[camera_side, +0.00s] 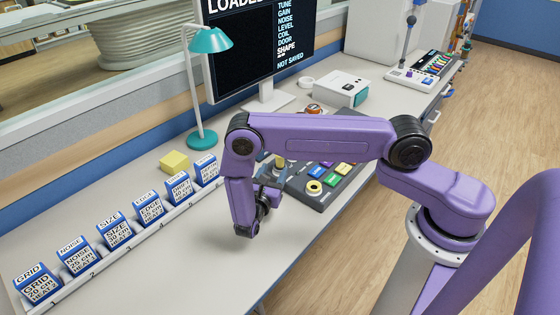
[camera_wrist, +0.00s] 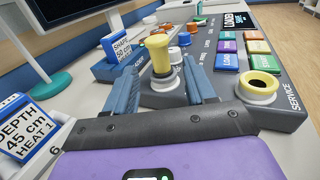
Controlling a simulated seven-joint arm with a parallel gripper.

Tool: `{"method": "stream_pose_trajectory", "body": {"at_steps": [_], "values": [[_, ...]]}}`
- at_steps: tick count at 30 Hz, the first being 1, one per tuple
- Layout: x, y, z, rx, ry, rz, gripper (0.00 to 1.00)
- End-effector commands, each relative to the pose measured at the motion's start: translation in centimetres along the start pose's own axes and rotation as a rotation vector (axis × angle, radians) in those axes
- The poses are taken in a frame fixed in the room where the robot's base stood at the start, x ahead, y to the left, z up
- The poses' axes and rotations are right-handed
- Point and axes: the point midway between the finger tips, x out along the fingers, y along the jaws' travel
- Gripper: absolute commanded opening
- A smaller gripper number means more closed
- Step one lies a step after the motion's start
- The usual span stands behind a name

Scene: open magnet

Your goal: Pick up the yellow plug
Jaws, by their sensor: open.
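The yellow plug (camera_wrist: 160,54) stands upright in a grey socket on the control panel in the wrist view. My gripper (camera_wrist: 163,86) is open, with one blue-grey finger on each side of the plug's line of view. The plug appears between and beyond the fingertips; I cannot tell whether it is within their reach. In the side view my gripper (camera_side: 268,195) is low beside the panel, partly hidden by my arm.
A yellow-ringed SERVICE socket (camera_wrist: 261,87) sits at right on the panel, which also shows in the side view (camera_side: 340,197). Several coloured buttons are behind it. A row of blue-and-white label blocks (camera_side: 115,232) lies left. A yellow block (camera_side: 175,162) and teal lamp (camera_side: 203,138) stand behind.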

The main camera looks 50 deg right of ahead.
Motion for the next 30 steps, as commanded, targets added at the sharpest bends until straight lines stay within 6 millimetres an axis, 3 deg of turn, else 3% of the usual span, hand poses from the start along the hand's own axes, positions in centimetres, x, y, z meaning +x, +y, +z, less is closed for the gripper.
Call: {"method": "stream_pose_trajectory", "body": {"at_steps": [11,19,29,30], "values": [[3.2,0.0,-0.2,0.000,0.000,-0.002,0.55],[6.7,0.1,-0.5,0.000,0.000,-0.002,0.55],[7.3,0.1,-0.5,0.000,0.000,0.001,0.55],[7.3,0.1,-0.5,0.000,0.000,0.001,0.42]]}}
